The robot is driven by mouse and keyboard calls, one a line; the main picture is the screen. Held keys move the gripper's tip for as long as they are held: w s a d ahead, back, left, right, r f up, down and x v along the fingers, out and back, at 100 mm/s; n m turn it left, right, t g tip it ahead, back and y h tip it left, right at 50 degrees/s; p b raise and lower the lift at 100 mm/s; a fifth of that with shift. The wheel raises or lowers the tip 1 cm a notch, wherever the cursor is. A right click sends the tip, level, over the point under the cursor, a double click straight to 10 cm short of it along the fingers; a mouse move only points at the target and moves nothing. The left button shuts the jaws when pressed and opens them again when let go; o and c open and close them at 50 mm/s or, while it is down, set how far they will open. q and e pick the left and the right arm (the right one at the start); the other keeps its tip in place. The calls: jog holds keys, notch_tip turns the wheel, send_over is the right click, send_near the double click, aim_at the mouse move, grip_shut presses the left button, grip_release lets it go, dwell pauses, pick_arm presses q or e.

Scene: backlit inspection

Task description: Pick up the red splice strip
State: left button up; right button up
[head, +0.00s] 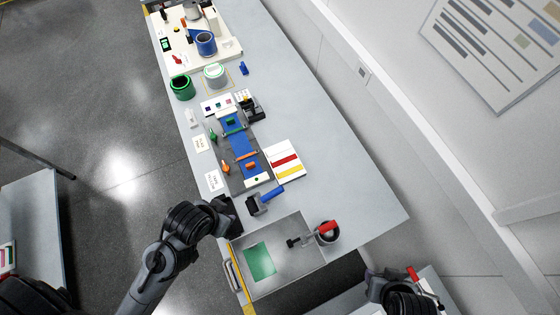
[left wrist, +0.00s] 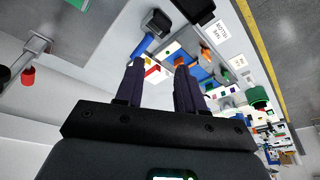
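The red splice strip (head: 285,160) lies on a white card beside a yellow strip (head: 290,171), right of the blue and grey fixture. The red strip (left wrist: 153,70) shows small between my fingers in the left wrist view, beyond the tips. My left gripper (head: 230,210) is near the table's left edge, below and left of the card and apart from it. In the left wrist view its two fingers (left wrist: 158,66) are spread with nothing between them. My right gripper (head: 408,280) is at the bottom right, far from the strip; its fingers are not clear.
A blue-handled tool (head: 268,198) lies between my left gripper and the card. A grey tray (head: 290,273) with a green sheet and a red-handled tool (head: 326,228) are at the near end. Cups stand farther back. The table right of the card is clear.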

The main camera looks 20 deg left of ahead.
pick_arm(q)
jog(key=shift+o, duration=0.4)
jog(key=shift+o, duration=1.3)
